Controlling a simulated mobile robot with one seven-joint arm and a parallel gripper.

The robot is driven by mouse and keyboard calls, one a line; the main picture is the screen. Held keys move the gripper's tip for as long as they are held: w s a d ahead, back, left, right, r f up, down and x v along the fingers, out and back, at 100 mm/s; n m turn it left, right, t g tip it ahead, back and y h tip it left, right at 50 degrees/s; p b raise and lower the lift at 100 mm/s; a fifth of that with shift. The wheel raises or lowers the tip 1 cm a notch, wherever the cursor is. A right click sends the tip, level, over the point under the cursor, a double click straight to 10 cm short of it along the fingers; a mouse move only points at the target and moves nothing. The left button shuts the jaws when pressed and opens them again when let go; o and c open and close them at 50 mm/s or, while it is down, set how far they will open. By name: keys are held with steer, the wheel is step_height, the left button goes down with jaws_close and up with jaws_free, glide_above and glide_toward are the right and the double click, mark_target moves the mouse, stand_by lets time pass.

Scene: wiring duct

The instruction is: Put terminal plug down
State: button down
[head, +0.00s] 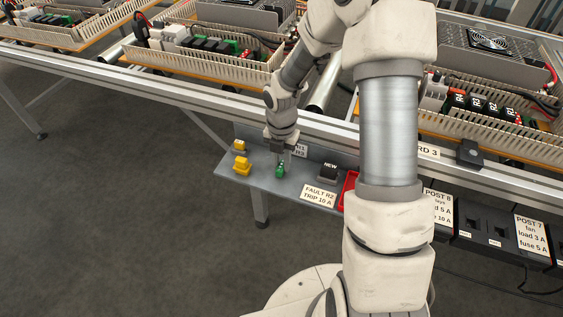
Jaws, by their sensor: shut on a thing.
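The terminal plug (280,171) is a small green block at the grey side shelf, left of the middle of the head view. My gripper (281,160) points down over the shelf and is shut on the plug's upper part. I cannot tell whether the plug's underside touches the shelf. The grey shelf (258,184) hangs on the near side of the conveyor rail. My arm covers part of the scene to the right.
Two yellow blocks (242,165) stand left of the plug. A black block marked NEW (329,172), a FAULT R2 label (319,196) and a red tray (348,187) lie to the right. The metal rail (190,98) runs behind. Wiring-duct panels (205,60) sit beyond it.

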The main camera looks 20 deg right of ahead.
steer(key=shift+f, duration=0.15)
steer(key=c, duration=0.8)
jaws_free()
steer(key=shift+o, duration=0.2)
step_height(320, 180, up, 13)
steer(key=p, duration=0.5)
step_height(320, 180, up, 13)
steer(key=m+t+h, duration=0.2)
steer(key=m, duration=1)
glide_above(282, 165)
steer(key=s+d, duration=0.1)
steer(key=s, duration=0.6)
steer(key=s+a+r+m+t+y, duration=0.1)
steer(key=s+r+m+t, duration=0.1)
steer(key=s+r+m, duration=0.4)
steer(key=s+r+m+t+y, duration=0.1)
steer(key=s+r+m+t, duration=0.1)
steer(key=s+m, duration=0.75)
step_height(282, 165, up, 16)
steer(key=w+m+p, duration=0.1)
steer(key=w+p, duration=0.1)
steer(key=p, duration=1.4)
